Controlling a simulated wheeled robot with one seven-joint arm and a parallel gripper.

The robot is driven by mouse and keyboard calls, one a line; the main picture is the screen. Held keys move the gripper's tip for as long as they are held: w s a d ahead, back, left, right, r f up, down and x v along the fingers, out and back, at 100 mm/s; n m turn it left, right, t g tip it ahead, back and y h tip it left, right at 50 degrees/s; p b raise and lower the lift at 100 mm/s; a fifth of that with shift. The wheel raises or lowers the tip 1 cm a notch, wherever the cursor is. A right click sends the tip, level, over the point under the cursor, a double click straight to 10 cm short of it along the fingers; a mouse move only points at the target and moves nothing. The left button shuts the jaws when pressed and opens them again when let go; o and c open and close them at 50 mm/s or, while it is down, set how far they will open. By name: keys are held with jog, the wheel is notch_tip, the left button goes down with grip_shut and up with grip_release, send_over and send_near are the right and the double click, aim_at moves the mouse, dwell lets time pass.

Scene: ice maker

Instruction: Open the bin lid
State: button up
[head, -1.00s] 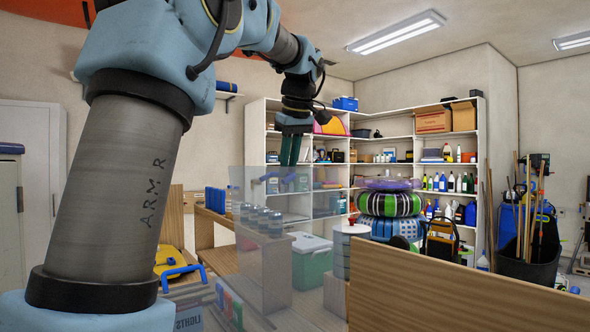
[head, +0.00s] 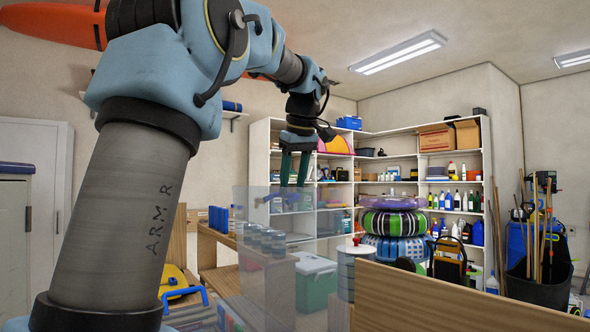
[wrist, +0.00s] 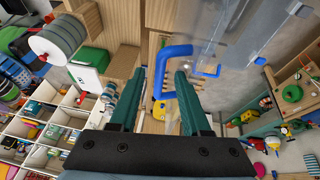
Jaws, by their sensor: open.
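The bin lid looks like a clear, see-through panel (head: 262,222) standing below my gripper in the head view. In the wrist view the clear panel (wrist: 228,35) is at top right, and the bent blue handle (wrist: 160,68) shows near the image middle. In the wrist view the handle's long bar appears between the two green fingertips (wrist: 160,76). I cannot tell how far beyond the tips it is.
A wooden panel (head: 450,298) crosses the lower right. A green crate with a white lid (head: 315,285) and stacked swim rings (head: 392,225) stand behind. White shelves (head: 262,150) line the back. Another blue handle (head: 186,294) is at lower left.

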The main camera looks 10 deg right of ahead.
jog(key=v, duration=1)
jog(key=shift+b, duration=0.3)
